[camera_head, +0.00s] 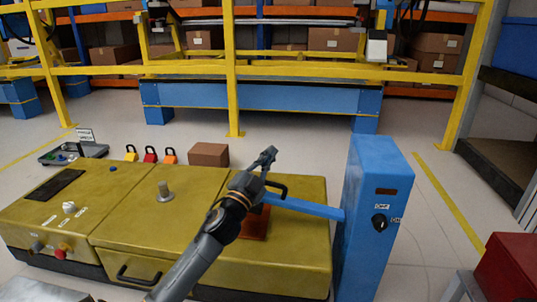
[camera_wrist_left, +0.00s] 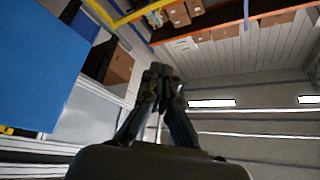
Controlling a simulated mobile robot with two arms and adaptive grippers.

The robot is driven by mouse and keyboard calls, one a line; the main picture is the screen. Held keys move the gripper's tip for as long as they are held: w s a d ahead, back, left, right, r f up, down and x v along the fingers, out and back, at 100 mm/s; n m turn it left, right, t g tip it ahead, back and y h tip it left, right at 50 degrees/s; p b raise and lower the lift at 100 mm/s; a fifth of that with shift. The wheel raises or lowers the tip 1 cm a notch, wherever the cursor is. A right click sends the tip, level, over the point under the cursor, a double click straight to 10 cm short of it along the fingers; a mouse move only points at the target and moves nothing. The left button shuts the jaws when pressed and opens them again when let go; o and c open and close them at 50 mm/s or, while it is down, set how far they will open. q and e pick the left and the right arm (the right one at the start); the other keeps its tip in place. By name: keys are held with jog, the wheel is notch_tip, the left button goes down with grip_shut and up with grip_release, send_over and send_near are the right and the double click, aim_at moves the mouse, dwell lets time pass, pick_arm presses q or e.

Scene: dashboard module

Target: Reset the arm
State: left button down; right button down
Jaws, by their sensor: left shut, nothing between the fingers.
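My left gripper (camera_head: 268,157) is raised above the right part of the yellow dashboard module (camera_head: 200,254) in the head view. Its arm comes up from the bottom edge, left of the middle. In the left wrist view my left gripper (camera_wrist_left: 161,72) has its fingertips together, with nothing between them. It points toward the ceiling and the far shelves. A blue bar (camera_head: 305,207) reaches from the post toward the module and passes behind my arm. My right gripper is in neither view.
Yellow, red and orange padlocks (camera_head: 150,155) and a brown box (camera_head: 208,154) are at the module's back edge. A grey tray (camera_head: 62,156) is at the back left. A yellow railing (camera_head: 236,70) crosses the back. A red box (camera_head: 508,266) is at the lower right.

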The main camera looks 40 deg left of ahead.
pick_arm(q)
jog(key=shift+r, duration=0.45)
